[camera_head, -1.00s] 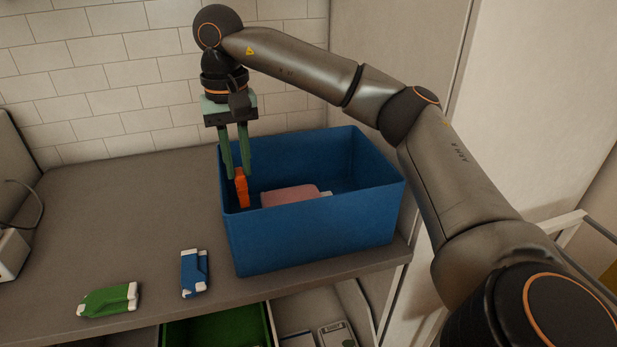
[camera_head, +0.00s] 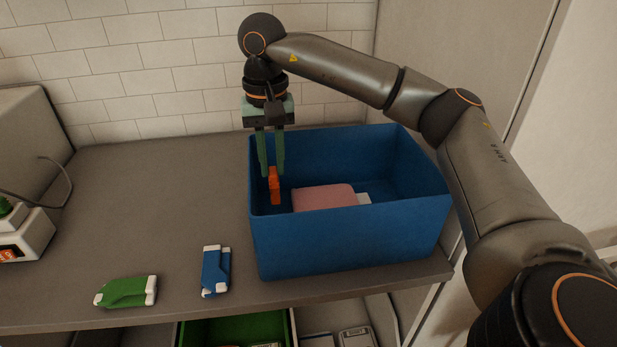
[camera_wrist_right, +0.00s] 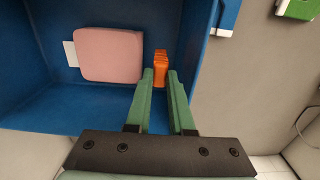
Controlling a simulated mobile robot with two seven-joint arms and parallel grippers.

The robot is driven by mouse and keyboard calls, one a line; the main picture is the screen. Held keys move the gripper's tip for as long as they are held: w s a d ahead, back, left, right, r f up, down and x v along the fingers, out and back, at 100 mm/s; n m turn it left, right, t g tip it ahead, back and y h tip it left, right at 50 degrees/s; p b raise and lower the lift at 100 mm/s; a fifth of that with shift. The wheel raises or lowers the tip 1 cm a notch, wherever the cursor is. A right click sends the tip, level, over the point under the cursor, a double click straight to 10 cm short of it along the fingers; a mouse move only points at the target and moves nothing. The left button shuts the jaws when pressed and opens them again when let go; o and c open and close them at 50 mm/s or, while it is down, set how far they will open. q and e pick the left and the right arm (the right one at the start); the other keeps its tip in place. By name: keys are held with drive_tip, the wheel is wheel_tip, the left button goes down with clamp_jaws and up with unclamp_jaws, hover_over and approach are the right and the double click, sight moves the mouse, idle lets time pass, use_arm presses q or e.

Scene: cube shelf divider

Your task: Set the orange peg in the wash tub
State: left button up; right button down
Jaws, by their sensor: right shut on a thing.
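The orange peg (camera_head: 274,184) is between the green fingers of my right gripper (camera_head: 273,172), which is shut on it. The peg hangs inside the blue wash tub (camera_head: 350,238), close to its left wall. In the right wrist view the peg (camera_wrist_right: 161,66) shows at the fingertips (camera_wrist_right: 161,78), beside a pink block. Whether the peg touches the tub floor cannot be told. My left gripper is not in view.
A pink block (camera_head: 325,197) and a white piece lie in the tub. On the counter (camera_head: 150,210) in front are a green-and-white item (camera_head: 127,291) and a blue-and-white item (camera_head: 215,270). An open drawer with a green bin (camera_head: 235,330) is below.

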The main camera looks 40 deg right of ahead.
sight(276, 197)
wheel_tip(276, 197, down, 8)
drive_tip(key=shift+s+f, duration=0.1)
idle(0.4)
drive_tip(key=c, duration=0.8)
unclamp_jaws()
drive_tip(key=shift+f, duration=0.1)
wheel_tip(276, 197, up, 12)
drive_tip(key=shift+r, duration=0.2)
